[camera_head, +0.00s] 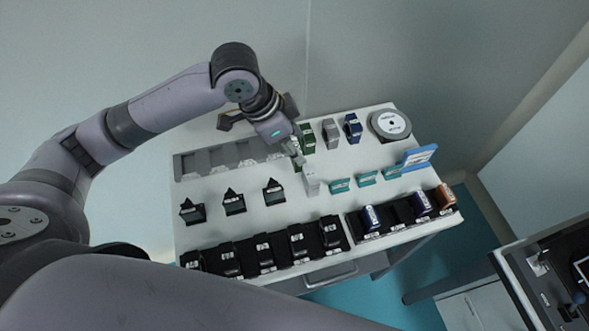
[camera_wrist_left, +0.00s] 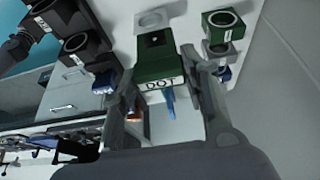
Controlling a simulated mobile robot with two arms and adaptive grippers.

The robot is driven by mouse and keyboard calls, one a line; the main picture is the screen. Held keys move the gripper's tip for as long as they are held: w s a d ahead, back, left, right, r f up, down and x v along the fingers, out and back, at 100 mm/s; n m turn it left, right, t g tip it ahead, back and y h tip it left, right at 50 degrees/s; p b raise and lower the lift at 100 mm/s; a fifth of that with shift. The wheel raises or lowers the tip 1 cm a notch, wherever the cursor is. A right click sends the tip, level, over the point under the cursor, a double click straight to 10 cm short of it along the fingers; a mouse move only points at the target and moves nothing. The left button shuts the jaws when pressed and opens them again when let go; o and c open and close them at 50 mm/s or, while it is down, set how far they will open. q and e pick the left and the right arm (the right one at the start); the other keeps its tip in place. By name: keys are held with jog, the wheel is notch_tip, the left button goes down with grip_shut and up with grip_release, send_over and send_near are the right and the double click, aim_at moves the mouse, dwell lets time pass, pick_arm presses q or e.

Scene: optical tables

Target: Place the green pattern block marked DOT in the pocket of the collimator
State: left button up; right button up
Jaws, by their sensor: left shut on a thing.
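The green pattern block marked DOT (camera_wrist_left: 158,70) is between the two fingers of my left gripper (camera_wrist_left: 165,88) in the left wrist view, its label facing the camera. In the head view my left gripper (camera_head: 298,160) points down over the middle of the table, and the held block is mostly hidden by it. A pale grey upright piece (camera_head: 311,181) stands just in front of the gripper; I cannot tell whether it is the collimator, and no pocket shows clearly. My right gripper is out of view.
Behind the gripper stand another green block (camera_head: 308,138), a grey block (camera_head: 330,132) and a blue block (camera_head: 353,128). A grey tray (camera_head: 190,166) lies at the back left. Black holders (camera_head: 263,252) line the front. Small teal pieces (camera_head: 366,178) stand to the right.

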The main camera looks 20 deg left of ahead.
pick_arm(q)
notch_tip(320, 180, down, 6)
notch_tip(320, 180, down, 4)
jog(key=shift+r, duration=0.1)
jog(key=shift+f, duration=0.3)
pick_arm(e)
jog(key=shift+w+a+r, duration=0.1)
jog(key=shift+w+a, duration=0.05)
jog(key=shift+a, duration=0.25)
pick_arm(q)
jog(key=shift+f, duration=0.15)
jog(key=o, duration=1.2)
